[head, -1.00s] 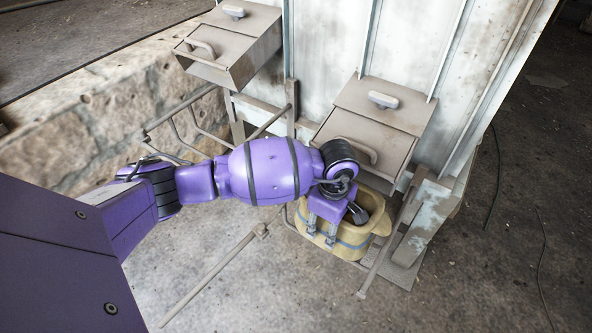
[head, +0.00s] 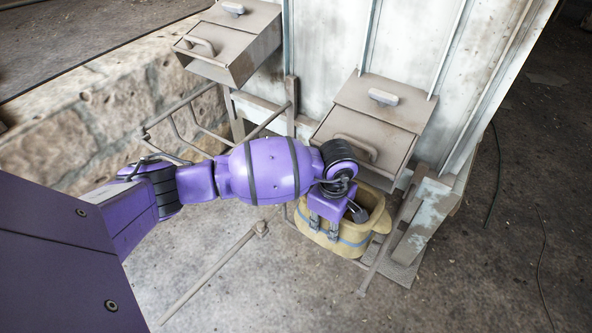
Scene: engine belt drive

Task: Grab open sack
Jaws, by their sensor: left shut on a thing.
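The open sack (head: 352,240) is yellowish tan with a blue-grey band, and its mouth faces up. It sits low at the front of the metal frame, below the right-hand box. My left gripper (head: 322,234) reaches in from the left and is shut on the near left rim of the sack. The purple wrist hides part of the sack's mouth. Something dark shows inside the mouth beside the gripper. My right gripper is not in view.
Two beige metal boxes with handles, an upper left one (head: 228,45) and a right one (head: 375,118), jut from the pale corrugated panel (head: 325,45). A thin metal bar (head: 215,270) angles across the floor. The floor on the right (head: 500,250) is mostly clear, with thin cables.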

